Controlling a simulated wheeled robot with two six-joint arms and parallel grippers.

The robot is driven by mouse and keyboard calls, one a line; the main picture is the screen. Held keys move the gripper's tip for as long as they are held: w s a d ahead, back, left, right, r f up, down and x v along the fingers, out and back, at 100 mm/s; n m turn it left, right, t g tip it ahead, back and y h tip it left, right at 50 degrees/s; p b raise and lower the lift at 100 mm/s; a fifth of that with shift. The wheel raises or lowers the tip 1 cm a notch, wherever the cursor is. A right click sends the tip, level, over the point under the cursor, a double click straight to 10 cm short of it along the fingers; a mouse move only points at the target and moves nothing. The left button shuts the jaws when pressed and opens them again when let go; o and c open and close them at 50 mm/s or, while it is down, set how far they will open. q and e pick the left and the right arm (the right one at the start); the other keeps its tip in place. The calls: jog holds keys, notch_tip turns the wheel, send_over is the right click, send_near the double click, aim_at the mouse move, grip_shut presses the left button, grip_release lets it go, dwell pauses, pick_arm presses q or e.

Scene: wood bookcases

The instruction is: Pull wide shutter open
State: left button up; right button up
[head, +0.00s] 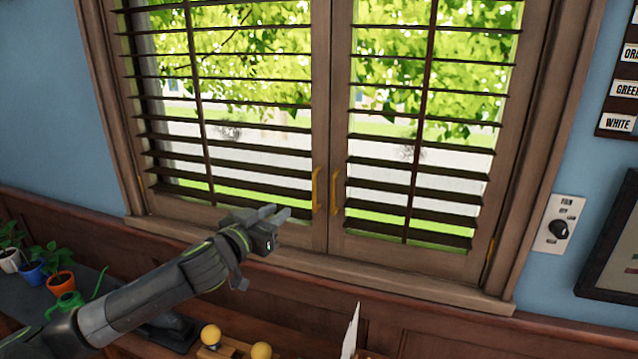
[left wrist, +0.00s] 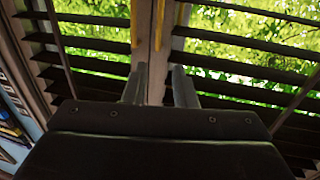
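Two wide wooden shutter panels with dark slats, the left one (head: 320,110) and the right one (head: 341,110), meet at the middle of the window and look closed. Each has an upright yellow handle near the meeting edge, the left handle (head: 316,188) and the right handle (head: 337,191). My left gripper (head: 280,212) is just left of and a little below the left handle, and holds nothing. In the left wrist view its two fingers (left wrist: 160,80) stand apart, with yellow handle parts beyond them near the top. My right gripper is not in view.
A wooden sill (head: 420,283) runs under the window. Below left are several small potted plants (head: 60,281) and a green watering can (head: 68,303). Yellow balls (head: 211,335) sit low in the middle. A dial plate (head: 560,225) is on the wall at right.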

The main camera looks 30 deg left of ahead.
pick_arm(q)
jog(key=p, duration=0.4)
send_over(314, 207)
jog(key=shift+w+a+f, duration=0.1)
jog(key=shift+w, duration=0.25)
grip_shut()
